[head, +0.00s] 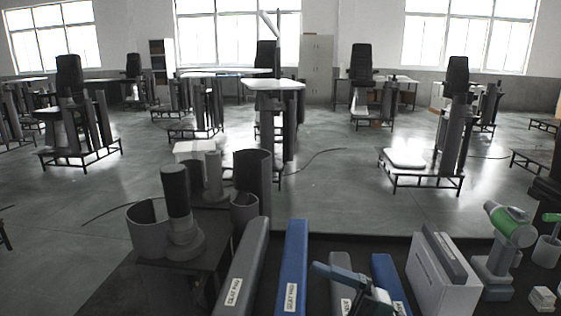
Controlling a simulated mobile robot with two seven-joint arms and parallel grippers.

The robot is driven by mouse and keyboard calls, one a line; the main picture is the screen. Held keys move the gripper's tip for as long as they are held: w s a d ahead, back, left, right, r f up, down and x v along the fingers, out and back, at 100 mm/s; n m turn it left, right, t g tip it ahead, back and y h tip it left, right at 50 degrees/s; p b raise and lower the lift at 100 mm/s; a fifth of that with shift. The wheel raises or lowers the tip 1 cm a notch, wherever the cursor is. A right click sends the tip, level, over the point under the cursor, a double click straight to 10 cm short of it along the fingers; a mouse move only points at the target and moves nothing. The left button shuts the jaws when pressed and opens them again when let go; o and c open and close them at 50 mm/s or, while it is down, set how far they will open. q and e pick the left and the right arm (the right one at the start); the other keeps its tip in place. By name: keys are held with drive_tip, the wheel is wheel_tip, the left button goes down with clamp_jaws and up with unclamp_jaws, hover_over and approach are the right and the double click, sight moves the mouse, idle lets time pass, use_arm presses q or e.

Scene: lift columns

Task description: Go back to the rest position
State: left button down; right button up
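Neither of my grippers can be made out in the head view. No arm of mine clearly enters from the left or the right. A dark teal and grey tool-like object (345,278) shows at the bottom edge, over the labelled bars. Its lower part is cut off by the frame, and I cannot tell exactly what it is.
A dark bench in front holds grey and blue pads (292,262), a white box (437,275) and a green-and-grey power tool (505,235). Grey cylinders (177,205) stand at left. Column stations (275,110) stand beyond, with open floor (330,190) between.

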drive_tip(key=s+d+f+m+t+h+p, duration=0.1)
drive_tip(key=d+f+m+t+h, duration=0.2)
drive_tip(key=f+m+t+h, duration=0.55)
drive_tip(key=s+d+f+m+t+h+p, duration=0.1)
drive_tip(key=d+f+m+t+h, duration=0.3)
drive_tip(key=m, duration=0.9)
drive_tip(key=s+d+f+m+g+h, duration=0.1)
drive_tip(key=s+f+m+g+h, duration=0.3)
drive_tip(key=s+f+g, duration=0.3)
drive_tip(key=s+f+m, duration=0.1)
drive_tip(key=s+f, duration=0.3)
drive_tip(key=f, duration=0.1)
drive_tip(key=shift+s+d+g+p, duration=0.2)
drive_tip(key=shift+d+g+p, duration=0.05)
drive_tip(key=shift+g+p, duration=0.1)
